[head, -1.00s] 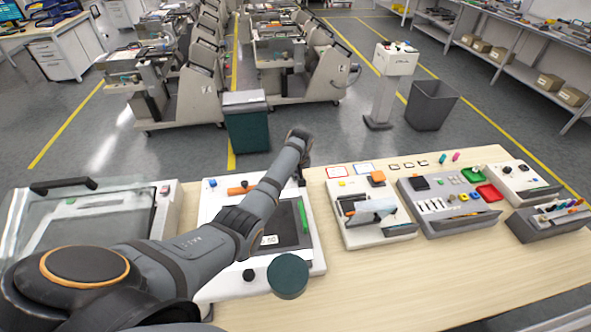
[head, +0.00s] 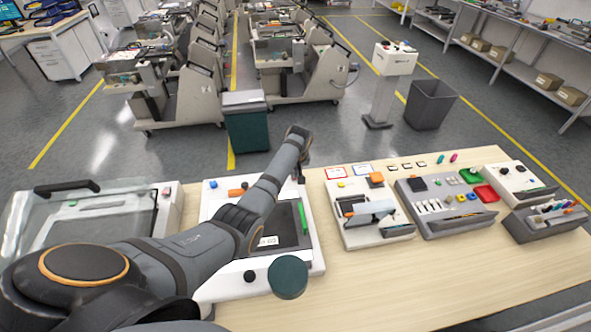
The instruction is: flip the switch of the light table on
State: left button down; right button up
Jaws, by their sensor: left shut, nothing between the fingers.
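A white-framed unit with a dark flat panel (head: 312,262) lies on the bench under my left arm; I take it for the light table, but its panel shows no glow. It has a blue button at its far left corner, an orange handle-like part near its far edge, a green strip at the right and a black knob (head: 249,277) in front. My left arm crosses over it and hides much of it. My left gripper (head: 300,172) is small and dark at the far end of that arm, shut and empty, near the unit's far right corner. I cannot make out the switch. My right gripper is not in view.
A clear-lidded box (head: 85,215) stands at the left. A dark green disc (head: 288,277) is by the unit's front edge. To the right stand a white device (head: 385,232), a grey control panel (head: 455,225) and a pen holder (head: 545,225). The bench front right is bare.

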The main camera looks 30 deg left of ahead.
pick_arm(q)
jog(key=v, duration=1.1)
jog(key=shift+r, duration=0.35)
jog(key=shift+s+d, duration=0.1)
